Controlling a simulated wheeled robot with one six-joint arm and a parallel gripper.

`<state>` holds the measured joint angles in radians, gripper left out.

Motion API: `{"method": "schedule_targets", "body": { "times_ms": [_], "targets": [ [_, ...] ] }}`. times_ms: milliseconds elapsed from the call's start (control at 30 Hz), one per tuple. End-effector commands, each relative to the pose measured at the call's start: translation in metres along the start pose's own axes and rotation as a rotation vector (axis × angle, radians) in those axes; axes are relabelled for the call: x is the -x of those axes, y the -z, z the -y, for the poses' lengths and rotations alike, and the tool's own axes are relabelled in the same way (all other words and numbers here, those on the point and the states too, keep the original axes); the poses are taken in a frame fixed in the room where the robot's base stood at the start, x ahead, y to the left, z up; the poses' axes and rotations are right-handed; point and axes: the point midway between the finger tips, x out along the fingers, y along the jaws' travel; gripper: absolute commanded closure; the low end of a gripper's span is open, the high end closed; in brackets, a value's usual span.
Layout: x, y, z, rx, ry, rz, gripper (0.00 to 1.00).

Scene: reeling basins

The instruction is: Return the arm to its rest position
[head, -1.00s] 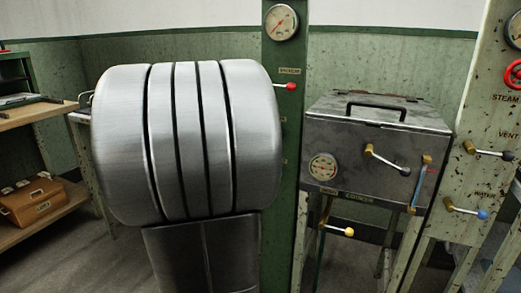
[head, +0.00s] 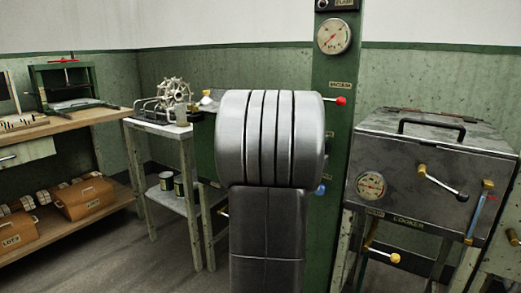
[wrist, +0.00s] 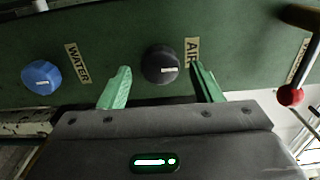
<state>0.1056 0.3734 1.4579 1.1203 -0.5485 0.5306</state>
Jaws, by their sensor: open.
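My gripper (wrist: 160,72) shows in the wrist view with its two green fingers spread apart and nothing held. A black knob labelled AIR (wrist: 161,64) appears between the fingertips, with a small gap in the picture on each side. I cannot tell how far in front of the fingertips it is. My arm (head: 270,140) shows in the head view as a large silver link in front of the green panel column (head: 332,75). It hides my gripper there.
A blue WATER knob (wrist: 41,77) is left of the fingers, and a red-tipped lever (wrist: 290,95) is right. The cooker (head: 432,160) stands right of my arm. A small table (head: 160,128) with a wire reel (head: 174,92) and a wooden bench (head: 60,123) stand left.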

Motion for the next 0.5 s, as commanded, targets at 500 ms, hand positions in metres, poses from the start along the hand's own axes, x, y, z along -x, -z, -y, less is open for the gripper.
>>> {"method": "schedule_targets", "body": {
  "times_ms": [500],
  "targets": [
    [-0.0129,-0.0001,0.0004,0.009,0.001,0.0,0.41]
  ]
}}
